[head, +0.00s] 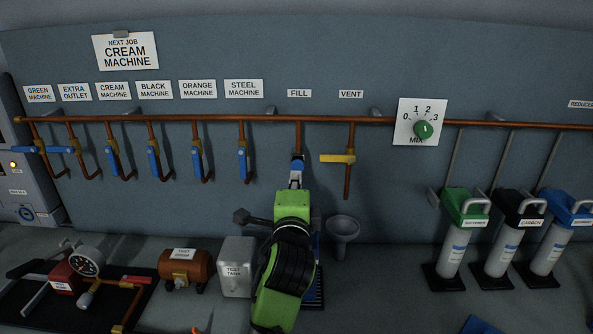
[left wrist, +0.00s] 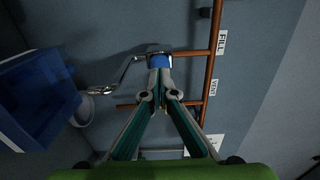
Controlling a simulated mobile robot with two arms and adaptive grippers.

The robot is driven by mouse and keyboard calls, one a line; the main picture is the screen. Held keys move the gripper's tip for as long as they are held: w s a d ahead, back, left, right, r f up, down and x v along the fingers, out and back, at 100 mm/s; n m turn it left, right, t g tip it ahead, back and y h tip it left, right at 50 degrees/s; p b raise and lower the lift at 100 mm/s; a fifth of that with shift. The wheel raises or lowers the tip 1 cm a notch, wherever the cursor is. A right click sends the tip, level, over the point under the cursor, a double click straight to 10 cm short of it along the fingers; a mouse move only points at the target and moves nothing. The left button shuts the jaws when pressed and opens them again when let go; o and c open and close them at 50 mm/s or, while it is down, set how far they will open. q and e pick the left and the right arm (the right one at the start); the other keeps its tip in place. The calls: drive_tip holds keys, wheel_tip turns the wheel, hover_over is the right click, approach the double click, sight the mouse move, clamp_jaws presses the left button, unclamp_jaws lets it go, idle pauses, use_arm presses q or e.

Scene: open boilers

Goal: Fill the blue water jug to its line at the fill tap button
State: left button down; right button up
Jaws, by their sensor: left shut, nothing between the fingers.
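The fill tap is on the copper pipe under the FILL label, with a blue button (head: 298,160) that also shows in the left wrist view (left wrist: 159,61). My left gripper (head: 296,174) is shut and empty, its fingertips at the button; they seem to touch it. In the left wrist view the fingertips (left wrist: 160,70) meet just below the blue part, and a bent metal spout (left wrist: 128,72) runs off left. A blue open-topped container, apparently the jug (left wrist: 35,92), is at the left there. Its line and water level cannot be made out. My left arm hides most of this spot in the head view. My right gripper is not in view.
A grey funnel (head: 343,230) stands right of my left arm, under the yellow VENT handle (head: 338,158). A TEST TANK box (head: 236,258) stands close on the left. Green, black and blue-topped canisters stand at the right.

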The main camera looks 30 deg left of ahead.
sight(296, 164)
use_arm(q)
drive_tip(key=x, duration=0.3)
drive_tip(key=shift+d+p, duration=0.1)
drive_tip(key=shift+p, duration=0.25)
drive_tip(key=shift+w, duration=0.1)
drive_tip(key=shift+w+a+r+p, duration=0.15)
drive_tip(key=shift+w+a+p, duration=0.3)
drive_tip(key=shift+w+p, duration=0.15)
drive_tip(key=shift+r, duration=0.15)
drive_tip(key=shift+s, duration=0.1)
drive_tip(key=shift+a+r, duration=0.1)
drive_tip(key=shift+r, duration=0.1)
idle(0.8)
